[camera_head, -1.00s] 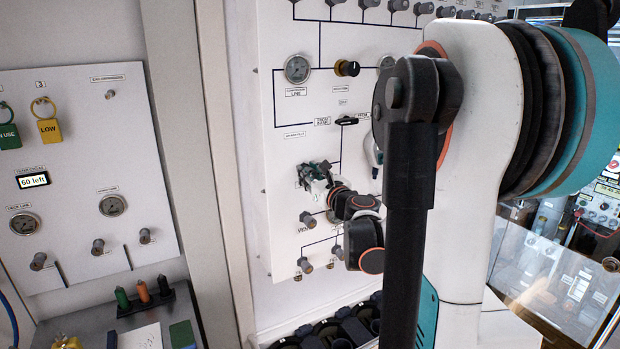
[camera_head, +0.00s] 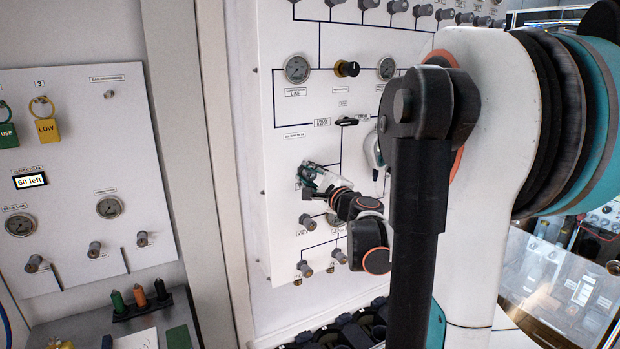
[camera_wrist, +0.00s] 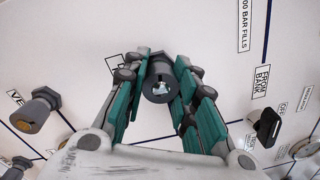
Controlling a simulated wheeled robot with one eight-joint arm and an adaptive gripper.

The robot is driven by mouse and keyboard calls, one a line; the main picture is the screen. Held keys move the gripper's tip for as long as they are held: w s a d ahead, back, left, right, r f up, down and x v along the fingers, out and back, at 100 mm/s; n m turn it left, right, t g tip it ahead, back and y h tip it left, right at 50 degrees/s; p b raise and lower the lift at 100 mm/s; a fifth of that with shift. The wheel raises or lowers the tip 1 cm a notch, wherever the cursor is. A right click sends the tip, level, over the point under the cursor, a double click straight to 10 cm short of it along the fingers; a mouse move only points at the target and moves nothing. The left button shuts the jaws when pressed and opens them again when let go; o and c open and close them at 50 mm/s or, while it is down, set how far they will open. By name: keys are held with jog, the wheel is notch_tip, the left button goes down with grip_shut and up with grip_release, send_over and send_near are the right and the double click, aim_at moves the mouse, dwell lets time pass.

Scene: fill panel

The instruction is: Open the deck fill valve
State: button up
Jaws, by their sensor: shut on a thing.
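My gripper (camera_wrist: 163,72) has its green-padded fingers on both sides of a dark grey valve knob (camera_wrist: 159,84) on the white fill panel (camera_wrist: 75,35). It is shut on this knob, whose end faces the wrist camera. In the head view my gripper (camera_head: 313,178) is against the panel (camera_head: 280,150), below the "200 bar fills" label, and the fingers hide most of the knob. The knob's own label is hidden, so I cannot read which valve it is or tell how far it is turned.
A grey knob by the vent label (camera_wrist: 36,110) stands left of my gripper in the wrist view. A black selector (camera_wrist: 267,127) is on the right. Gauges (camera_head: 298,69) and a black regulator knob (camera_head: 347,69) sit higher. Bottles (camera_head: 350,330) stand below the panel.

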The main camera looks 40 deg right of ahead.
jog(key=n, duration=0.4)
jog(key=shift+n, duration=0.4)
jog(key=n, duration=0.4)
jog(key=shift+n+y+b, duration=0.3)
jog(key=shift+n+b, duration=0.05)
jog(key=shift+n, duration=0.05)
jog(key=n, duration=0.3)
jog(key=shift+n, duration=0.4)
jog(key=n, duration=0.4)
jog(key=shift+n, duration=0.3)
jog(key=n, duration=0.4)
jog(key=shift+n+y, duration=0.3)
jog(key=n, duration=0.3)
jog(key=shift+a+n+g, duration=0.1)
jog(key=shift+n+g, duration=0.2)
jog(key=n, duration=0.3)
jog(key=shift+f+n, duration=0.1)
jog(key=shift+n, duration=2)
